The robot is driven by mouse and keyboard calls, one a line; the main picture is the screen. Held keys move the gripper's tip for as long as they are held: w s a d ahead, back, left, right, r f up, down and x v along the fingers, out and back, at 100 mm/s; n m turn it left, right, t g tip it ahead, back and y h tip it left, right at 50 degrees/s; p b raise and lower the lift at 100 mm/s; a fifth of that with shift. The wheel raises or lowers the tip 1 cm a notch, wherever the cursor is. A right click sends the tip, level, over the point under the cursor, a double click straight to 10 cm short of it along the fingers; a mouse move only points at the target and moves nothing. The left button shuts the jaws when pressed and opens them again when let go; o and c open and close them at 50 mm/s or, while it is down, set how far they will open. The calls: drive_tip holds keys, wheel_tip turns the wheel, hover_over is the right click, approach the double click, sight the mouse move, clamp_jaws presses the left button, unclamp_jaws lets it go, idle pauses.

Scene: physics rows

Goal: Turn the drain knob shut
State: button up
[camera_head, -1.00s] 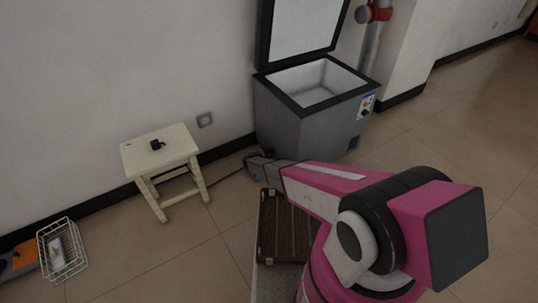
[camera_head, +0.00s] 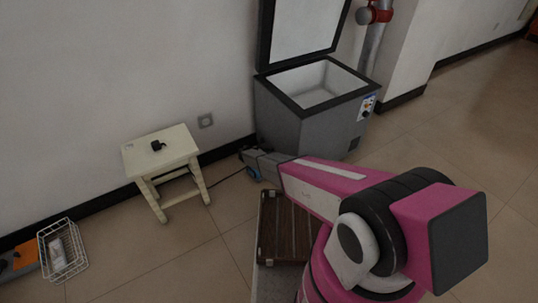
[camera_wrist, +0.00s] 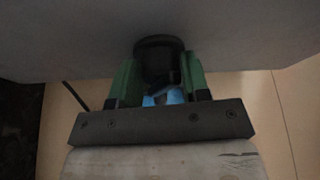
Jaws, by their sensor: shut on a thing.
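The drain knob (camera_wrist: 158,48) is a dark round piece on the grey side of the chest freezer (camera_head: 285,118), seen in the wrist view. My gripper (camera_wrist: 161,78) has its green fingers on either side of the knob and is shut on it. A blue part (camera_wrist: 165,97) shows between the fingers, below the knob. In the head view my gripper (camera_head: 245,153) is low at the freezer's left side, and a blue part (camera_head: 254,174) shows just beneath it. The knob is hidden in the head view. Its turn angle cannot be told.
The freezer lid (camera_head: 303,30) stands open. A cream stool (camera_head: 178,147) with a small black object (camera_head: 158,146) is to the left by the wall. A wire basket (camera_head: 75,268) is at the far left. A brown slatted thing (camera_head: 283,230) lies below my arm. Floor on the right is clear.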

drive_tip(key=n, duration=0.1)
drive_tip(key=n+g+h, duration=0.1)
drive_tip(key=n, duration=0.1)
drive_tip(key=shift+w+a+f+h, duration=0.15)
drive_tip(key=shift+w+f+h, duration=0.1)
drive_tip(key=shift+f+h, duration=0.05)
drive_tip(key=shift+o, duration=0.2)
drive_tip(key=shift+n+g, duration=0.3)
drive_tip(key=o, duration=0.9)
drive_tip(key=shift+s+r, duration=0.1)
drive_tip(key=v, duration=1)
drive_tip(key=shift+a, duration=0.4)
